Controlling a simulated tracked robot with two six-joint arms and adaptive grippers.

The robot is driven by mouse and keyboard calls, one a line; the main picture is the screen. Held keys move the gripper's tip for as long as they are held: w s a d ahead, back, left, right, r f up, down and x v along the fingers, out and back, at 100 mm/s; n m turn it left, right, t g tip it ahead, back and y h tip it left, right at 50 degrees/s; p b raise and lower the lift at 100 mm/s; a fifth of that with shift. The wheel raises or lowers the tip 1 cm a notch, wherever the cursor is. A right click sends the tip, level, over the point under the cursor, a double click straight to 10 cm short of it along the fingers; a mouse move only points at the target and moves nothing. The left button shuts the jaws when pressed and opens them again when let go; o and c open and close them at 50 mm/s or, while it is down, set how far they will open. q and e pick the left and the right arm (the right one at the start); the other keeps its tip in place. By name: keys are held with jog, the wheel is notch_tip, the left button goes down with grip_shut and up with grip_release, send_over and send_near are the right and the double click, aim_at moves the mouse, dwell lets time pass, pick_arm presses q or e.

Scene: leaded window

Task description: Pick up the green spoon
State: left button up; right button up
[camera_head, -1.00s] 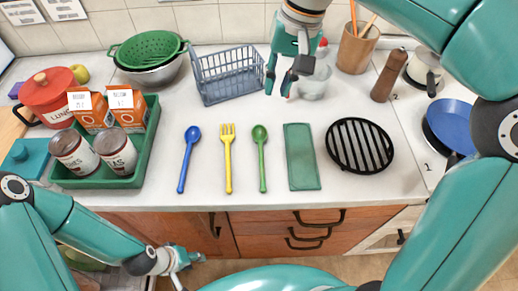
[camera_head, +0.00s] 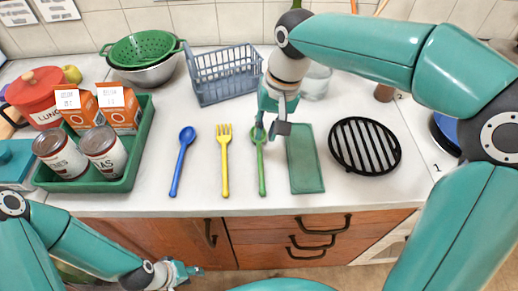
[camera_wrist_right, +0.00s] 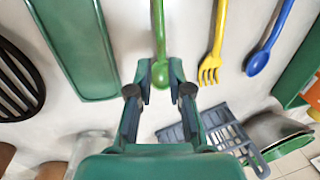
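The green spoon (camera_head: 261,172) lies on the counter with its bowl away from me and its handle toward the front edge. My right gripper (camera_head: 266,132) is over the bowl end and partly hides it. In the right wrist view the green spoon (camera_wrist_right: 158,35) runs up the picture, and the open fingers of my right gripper (camera_wrist_right: 159,68) stand on either side of its bowl, with gaps visible. I cannot tell the exact height above the counter. My left gripper (camera_head: 186,271) hangs low, in front of the counter; its fingers are too small to read.
The yellow fork (camera_head: 224,160) and blue spoon (camera_head: 182,160) lie left of the green spoon. A green board (camera_head: 304,160) lies close on its right, then a black round grate (camera_head: 364,146). A grey-blue basket (camera_head: 224,77) stands behind; a green tray (camera_head: 137,165) holds cans and boxes.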

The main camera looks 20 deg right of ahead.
aim_at(260, 147)
jog(key=shift+w+a+f, duration=0.1)
jog(key=shift+a+f, duration=0.1)
jog(key=shift+f, duration=0.75)
jog(key=shift+a+f, duration=0.2)
jog(key=shift+f, duration=0.7)
jog(key=shift+w+a+f, duration=0.1)
jog(key=shift+a+f, duration=0.1)
jog(key=shift+f, duration=0.75)
grip_shut()
